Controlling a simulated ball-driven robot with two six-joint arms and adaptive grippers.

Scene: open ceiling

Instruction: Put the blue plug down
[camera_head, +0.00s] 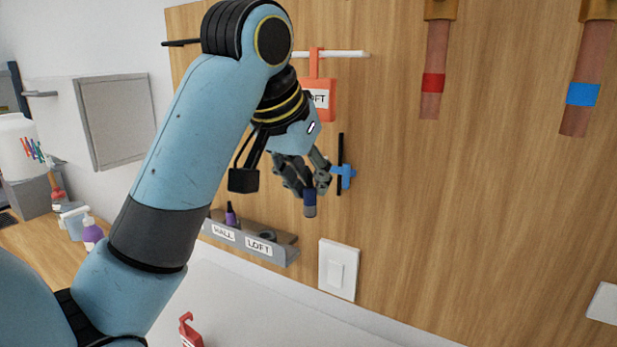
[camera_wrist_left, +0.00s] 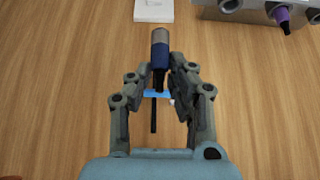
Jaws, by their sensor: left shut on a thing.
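The blue plug (camera_head: 310,198), dark blue with a grey end, is held in my left gripper (camera_head: 304,180), in front of the wooden wall panel. In the left wrist view the blue plug (camera_wrist_left: 160,50) sits between the two fingertips of my left gripper (camera_wrist_left: 161,68), its grey end pointing away. A grey rack (camera_head: 280,254) with HALL and LOFT labels is on the panel, below and left of the plug, apart from it. A purple plug (camera_head: 231,216) stands in the rack near the HALL label. My right gripper is not in view.
A light-blue fitting (camera_head: 348,176) on a black rod is on the panel just right of the gripper. A red LOFT tag (camera_head: 318,100) hangs from a white peg above. A white switch plate (camera_head: 338,269) is below. Two banded pipes (camera_head: 433,70) hang at the upper right.

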